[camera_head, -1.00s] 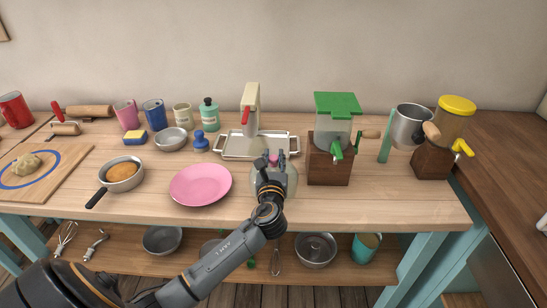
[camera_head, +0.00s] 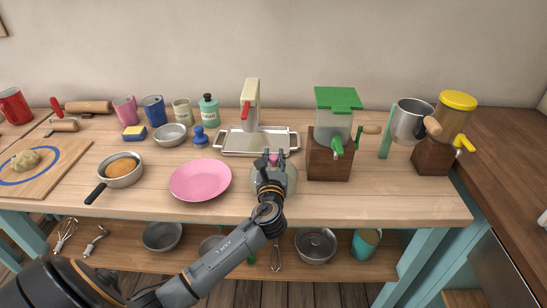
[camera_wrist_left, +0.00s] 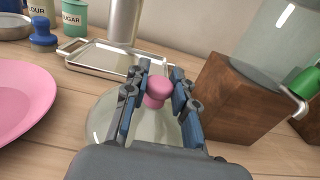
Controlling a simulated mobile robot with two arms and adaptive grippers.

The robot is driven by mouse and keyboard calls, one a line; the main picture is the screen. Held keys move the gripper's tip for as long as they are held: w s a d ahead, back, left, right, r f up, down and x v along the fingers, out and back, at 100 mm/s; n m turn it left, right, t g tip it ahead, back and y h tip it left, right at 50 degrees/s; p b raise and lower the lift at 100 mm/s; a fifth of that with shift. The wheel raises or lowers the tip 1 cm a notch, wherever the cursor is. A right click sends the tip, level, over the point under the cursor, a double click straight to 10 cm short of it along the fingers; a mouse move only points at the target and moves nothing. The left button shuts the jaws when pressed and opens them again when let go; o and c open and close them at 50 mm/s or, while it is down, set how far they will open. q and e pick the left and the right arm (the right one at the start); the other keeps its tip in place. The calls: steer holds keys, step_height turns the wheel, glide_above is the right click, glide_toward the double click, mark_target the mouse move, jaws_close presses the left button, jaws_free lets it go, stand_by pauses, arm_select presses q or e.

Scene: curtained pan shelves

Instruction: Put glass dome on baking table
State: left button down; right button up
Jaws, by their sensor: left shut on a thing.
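The glass dome (camera_head: 289,180) is clear with a pink knob on top. In the head view it is at the front middle of the wooden table (camera_head: 400,205), partly hidden behind my left gripper (camera_head: 273,163). In the left wrist view the dome (camera_wrist_left: 103,118) shows below the fingers, and its pink knob (camera_wrist_left: 157,92) sits between them. My left gripper is shut on this knob from above. The dome looks upright and at the tabletop; I cannot tell whether its rim touches the wood. My right gripper is not in view.
A pink plate (camera_head: 200,180) lies left of the dome. A metal tray (camera_head: 230,143) is behind it, under a cream device with a red handle (camera_head: 250,105). A wooden-based dispenser with a green lid (camera_head: 331,158) stands close on the right. The table's front edge is near.

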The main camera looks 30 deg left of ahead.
arm_select(q)
steer(key=shift+f, duration=0.2)
steer(key=c, duration=1)
jaws_free()
steer(key=c, duration=0.4)
steer(key=shift+p+v, duration=0.55)
steer(key=shift+v, duration=1.05)
steer(key=shift+s+d+p, duration=0.25)
steer(key=shift+s+p, duration=0.05)
steer(key=shift+p, duration=0.05)
steer(key=shift+s, duration=0.1)
